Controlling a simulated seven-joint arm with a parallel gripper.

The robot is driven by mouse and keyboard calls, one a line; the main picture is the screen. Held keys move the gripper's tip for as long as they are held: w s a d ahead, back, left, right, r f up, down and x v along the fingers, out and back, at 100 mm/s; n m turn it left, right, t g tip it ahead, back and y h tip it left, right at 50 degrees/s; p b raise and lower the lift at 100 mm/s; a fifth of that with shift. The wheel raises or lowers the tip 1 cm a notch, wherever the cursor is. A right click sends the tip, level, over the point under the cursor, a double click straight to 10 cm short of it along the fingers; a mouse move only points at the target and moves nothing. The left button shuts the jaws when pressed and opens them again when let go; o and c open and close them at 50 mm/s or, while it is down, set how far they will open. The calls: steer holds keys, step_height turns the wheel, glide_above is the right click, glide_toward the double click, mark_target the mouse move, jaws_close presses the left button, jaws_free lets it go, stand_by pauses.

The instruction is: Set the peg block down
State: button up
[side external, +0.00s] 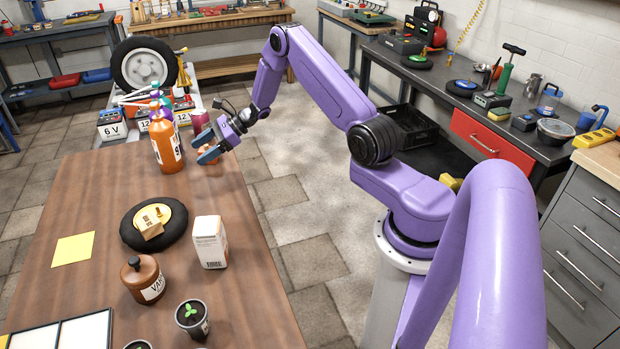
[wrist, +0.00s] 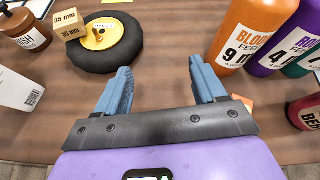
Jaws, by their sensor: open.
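A small tan block marked 35 mm and 39 mm (wrist: 72,28) rests tilted against the yellow hub of a small black wheel; in the side view the block (side external: 150,229) is on the wheel's front part. I cannot tell whether it is the peg block. My gripper (side external: 206,147) is open, low over the far right part of the table, apart from that block. In the wrist view, bare table shows between the fingers of my gripper (wrist: 160,68). An orange-brown thing (wrist: 243,102) is partly hidden by the right finger; its shape is unclear.
The black wheel (side external: 176,230) lies flat mid-table. An orange bottle (side external: 164,150) stands left of my gripper, other bottles beyond it. A white carton (side external: 210,244), brown jar (side external: 143,280) and potted seedling (side external: 192,318) stand nearer. A yellow sheet (side external: 73,249) lies left.

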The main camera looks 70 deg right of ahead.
steer(key=s+a+r+n+g, duration=0.4)
steer(key=s+a+n, duration=0.3)
steer(key=a, duration=0.3)
steer(key=s+a+r+n+g, duration=0.4)
steer(key=s+a+n+g, duration=0.15)
steer(key=a, duration=0.55)
steer(key=s+a+r+n+g+h, duration=0.1)
steer(key=s+a+r+n+h, duration=0.1)
steer(key=s+n, duration=0.45)
steer(key=s+a+r+n+g+h, duration=0.1)
steer(key=s+a+r+n+h, duration=0.15)
steer(key=s, duration=0.75)
steer(key=s+d+n+t+h, duration=0.1)
steer(key=s+d+n+h, duration=0.1)
steer(key=s+n, duration=0.5)
steer(key=s+d+r+n+t+h, duration=0.1)
steer(key=s+d+n+t+h, duration=0.1)
steer(key=s+d+n, duration=0.3)
steer(key=s+n, duration=0.3)
steer(key=n, duration=0.1)
steer(key=shift+s+d+r, duration=0.2)
steer(key=shift+s+r, duration=0.05)
steer(key=shift+s, duration=0.05)
